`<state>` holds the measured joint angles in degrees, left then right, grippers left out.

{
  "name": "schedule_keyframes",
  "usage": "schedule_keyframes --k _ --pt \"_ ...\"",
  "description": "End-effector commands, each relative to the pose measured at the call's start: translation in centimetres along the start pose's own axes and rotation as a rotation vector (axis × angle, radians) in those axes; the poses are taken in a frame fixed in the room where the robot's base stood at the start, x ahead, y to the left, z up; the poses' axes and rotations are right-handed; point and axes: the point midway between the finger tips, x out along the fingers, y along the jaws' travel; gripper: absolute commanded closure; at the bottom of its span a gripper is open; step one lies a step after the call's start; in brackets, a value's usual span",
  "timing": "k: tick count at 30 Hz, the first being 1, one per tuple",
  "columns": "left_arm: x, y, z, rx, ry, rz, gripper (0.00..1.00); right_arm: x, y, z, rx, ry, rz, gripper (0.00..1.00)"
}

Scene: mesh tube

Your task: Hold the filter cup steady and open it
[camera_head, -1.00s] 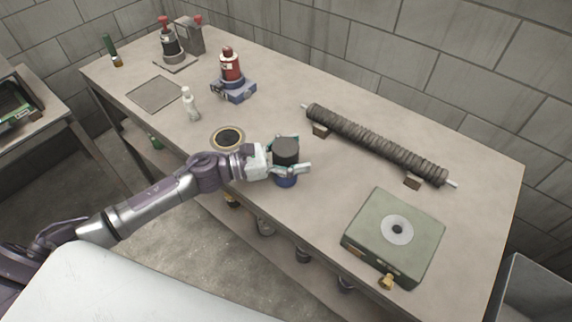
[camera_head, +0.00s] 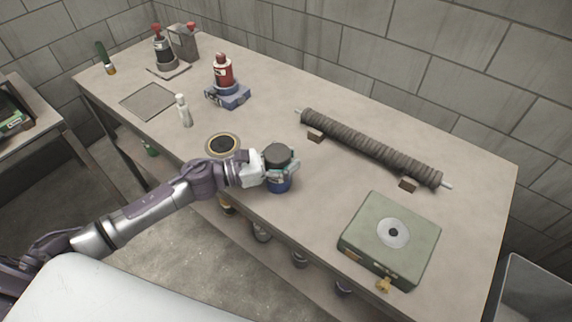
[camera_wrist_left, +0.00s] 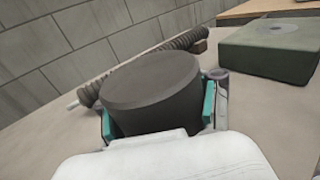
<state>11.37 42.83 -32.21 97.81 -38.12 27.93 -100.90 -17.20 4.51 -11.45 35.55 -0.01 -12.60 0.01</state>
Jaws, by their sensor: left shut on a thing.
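The filter cup (camera_head: 278,183) stands upright near the front edge of the table, with a dark grey lid (camera_head: 277,153) on top and a blue lower body. My left gripper (camera_head: 281,170) is shut around the cup below the lid, its fingers on both sides. In the left wrist view the dark round lid (camera_wrist_left: 152,82) fills the middle, between the teal pads of my left gripper (camera_wrist_left: 158,112). The lid sits on the cup; the blue body is hidden in that view. My right gripper is not in view.
A round dark disc with a pale rim (camera_head: 222,144) lies left of the cup. A ribbed mesh tube (camera_head: 370,147) rests on small blocks behind. A green box (camera_head: 391,240) is at the right. A white bottle (camera_head: 185,111) and red-topped device (camera_head: 224,76) stand further left.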

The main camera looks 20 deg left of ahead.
Motion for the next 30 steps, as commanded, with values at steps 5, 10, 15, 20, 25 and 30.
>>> schedule_keyframes --k 5,10,15,20,25,30 --pt "0.0 0.0 0.9 0.003 -0.001 -0.001 1.0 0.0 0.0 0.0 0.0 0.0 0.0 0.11" --pt "0.0 0.0 2.3 0.005 -0.001 -0.001 1.0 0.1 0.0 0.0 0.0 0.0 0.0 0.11" --pt "0.0 0.0 4.1 0.004 -0.001 -0.002 1.0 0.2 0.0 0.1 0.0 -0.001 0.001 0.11" --pt "0.1 -1.9 5.2 0.002 -0.001 -0.004 1.0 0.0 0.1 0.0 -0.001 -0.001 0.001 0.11" --pt "0.3 -4.5 6.9 0.003 -0.001 -0.004 1.0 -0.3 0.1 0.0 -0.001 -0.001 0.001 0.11" --pt "0.5 -7.9 9.1 0.002 -0.001 -0.006 1.0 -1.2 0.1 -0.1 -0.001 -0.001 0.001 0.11"
